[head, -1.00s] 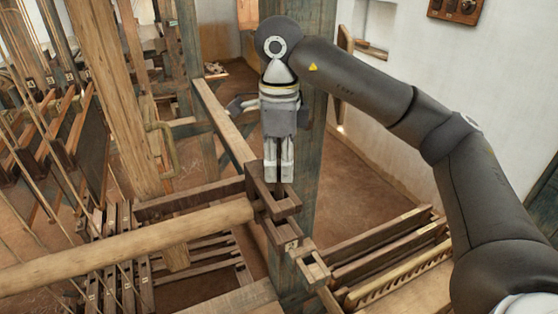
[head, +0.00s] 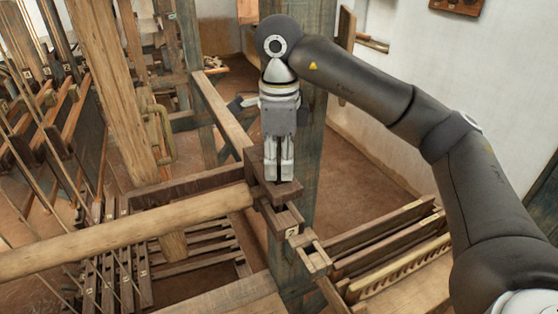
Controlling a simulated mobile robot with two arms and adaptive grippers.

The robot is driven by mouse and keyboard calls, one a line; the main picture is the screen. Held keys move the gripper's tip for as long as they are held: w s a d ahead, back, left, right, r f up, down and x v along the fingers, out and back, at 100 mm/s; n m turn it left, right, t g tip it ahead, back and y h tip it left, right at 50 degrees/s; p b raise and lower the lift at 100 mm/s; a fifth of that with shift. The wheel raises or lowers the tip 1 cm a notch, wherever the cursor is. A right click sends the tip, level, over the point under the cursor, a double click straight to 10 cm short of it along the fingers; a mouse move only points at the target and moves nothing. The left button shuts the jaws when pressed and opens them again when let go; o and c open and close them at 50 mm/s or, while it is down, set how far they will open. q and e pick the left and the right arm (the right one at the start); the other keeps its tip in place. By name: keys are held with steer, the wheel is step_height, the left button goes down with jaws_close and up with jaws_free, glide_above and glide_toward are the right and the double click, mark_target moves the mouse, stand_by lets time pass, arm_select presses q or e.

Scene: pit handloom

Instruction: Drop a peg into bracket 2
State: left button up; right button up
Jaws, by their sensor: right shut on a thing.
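My right gripper (head: 279,180) points straight down from the upper middle, over a dark wooden bracket (head: 284,219) at the end of a thick round beam. The bracket has a small "2" label on its front. The gripper is shut on a narrow dark peg (head: 279,162), which shows only as a strip between the fingers. The fingertips are at the bracket's upper part. They hide the peg's lower end, so I cannot tell how deep it sits. My left gripper is not in view.
The thick round beam (head: 130,232) runs left from the bracket. A smaller open wooden box-like fitting (head: 313,258) sits just right of it. Slatted wooden frames (head: 395,243) lie at the right. A blue-grey post (head: 308,140) stands close behind the gripper. Loom frames fill the left.

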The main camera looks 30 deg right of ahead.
steer(key=o, duration=1.1)
steer(key=shift+r, duration=0.1)
steer(key=shift+r, duration=5.9)
